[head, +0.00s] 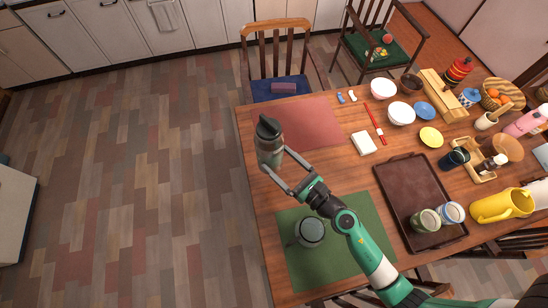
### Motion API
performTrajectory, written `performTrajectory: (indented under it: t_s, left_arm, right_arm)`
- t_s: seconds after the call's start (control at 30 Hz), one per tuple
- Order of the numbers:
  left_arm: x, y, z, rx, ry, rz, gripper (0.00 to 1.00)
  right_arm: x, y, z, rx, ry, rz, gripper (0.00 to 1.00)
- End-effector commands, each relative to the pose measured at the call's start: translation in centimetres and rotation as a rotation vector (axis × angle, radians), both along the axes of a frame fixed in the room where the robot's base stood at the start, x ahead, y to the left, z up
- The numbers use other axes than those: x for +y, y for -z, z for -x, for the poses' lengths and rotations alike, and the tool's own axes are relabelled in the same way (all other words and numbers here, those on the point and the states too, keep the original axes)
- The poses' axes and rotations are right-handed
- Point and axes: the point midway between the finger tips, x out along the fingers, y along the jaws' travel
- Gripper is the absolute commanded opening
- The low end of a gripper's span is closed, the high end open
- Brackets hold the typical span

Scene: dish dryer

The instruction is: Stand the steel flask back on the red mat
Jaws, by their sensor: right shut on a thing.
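The steel flask (268,152) has a grey body and a dark lid. It looks upright at the left edge of the table, by the near left part of the red mat (312,122). My right gripper (275,163) is shut on the flask, its fingers around the lower body. The flask's base is partly hidden by the fingers, so I cannot tell whether it touches the table or mat. My left gripper is not in view.
A green mat (300,272) with a glass jar (310,231) lies nearer, below my right arm. A brown tray (405,180) with two mugs is to the right. Most of the red mat is bare. A chair (278,55) stands behind it.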

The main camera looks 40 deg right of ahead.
Motion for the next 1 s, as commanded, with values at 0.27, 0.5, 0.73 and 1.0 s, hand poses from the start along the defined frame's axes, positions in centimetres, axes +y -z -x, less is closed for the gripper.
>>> performTrajectory:
  t_s: [0.27,0.5,0.73,1.0]
  left_arm:
    - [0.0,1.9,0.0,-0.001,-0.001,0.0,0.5]
    - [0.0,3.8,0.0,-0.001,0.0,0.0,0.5]
    - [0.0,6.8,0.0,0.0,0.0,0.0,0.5]
    - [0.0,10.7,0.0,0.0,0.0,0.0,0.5]
  right_arm:
    - [0.8,1.6,-0.2,-0.008,-0.02,0.001,0.0]
    - [-2.0,3.2,-1.4,-0.009,-0.011,0.002,0.0]
    - [-7.2,5.9,-3.8,-0.01,-0.013,0.002,0.0]
    - [-10.8,10.4,-5.5,-0.008,-0.018,0.001,0.0]
